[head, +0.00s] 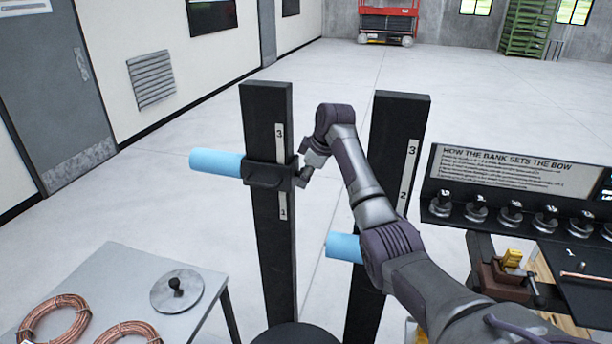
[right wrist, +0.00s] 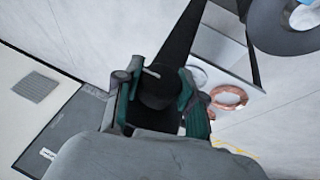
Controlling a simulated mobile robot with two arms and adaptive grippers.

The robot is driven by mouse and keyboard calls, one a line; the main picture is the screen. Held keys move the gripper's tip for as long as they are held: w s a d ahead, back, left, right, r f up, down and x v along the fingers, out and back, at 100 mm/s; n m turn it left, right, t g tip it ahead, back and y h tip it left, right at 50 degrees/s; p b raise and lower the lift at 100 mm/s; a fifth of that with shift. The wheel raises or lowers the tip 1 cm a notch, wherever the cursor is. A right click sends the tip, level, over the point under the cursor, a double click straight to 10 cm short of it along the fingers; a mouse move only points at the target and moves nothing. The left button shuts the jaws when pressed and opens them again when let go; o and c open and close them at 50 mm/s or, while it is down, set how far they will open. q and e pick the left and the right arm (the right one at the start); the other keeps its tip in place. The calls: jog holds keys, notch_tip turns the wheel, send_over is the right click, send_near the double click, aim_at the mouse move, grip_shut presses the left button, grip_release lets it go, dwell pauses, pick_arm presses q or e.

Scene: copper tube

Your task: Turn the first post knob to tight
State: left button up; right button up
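The first post (head: 268,220) is a tall black upright with a white scale strip. A dark sliding collar (head: 262,176) on it carries a light blue cylinder (head: 215,162) pointing left. My right gripper (head: 304,176) is at the collar's right side, where the knob is hidden in the head view. In the right wrist view the black round knob (right wrist: 158,90) with a pale mark line sits between the green fingers of my right gripper (right wrist: 158,100). Both fingers appear to press on its sides. My left gripper is out of view.
A second black post (head: 398,140) with a blue cylinder (head: 343,247) stands to the right, partly behind my right arm. A grey table (head: 110,265) with copper coils (head: 55,318) is at lower left. A sign panel (head: 520,172) above a row of knobs is at right.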

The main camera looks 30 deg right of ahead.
jog(key=o, duration=0.4)
jog(key=shift+o, duration=0.2)
jog(key=v, duration=0.7)
jog(key=shift+r, duration=0.15)
jog(key=shift+s+a, duration=0.1)
jog(key=shift+s, duration=0.05)
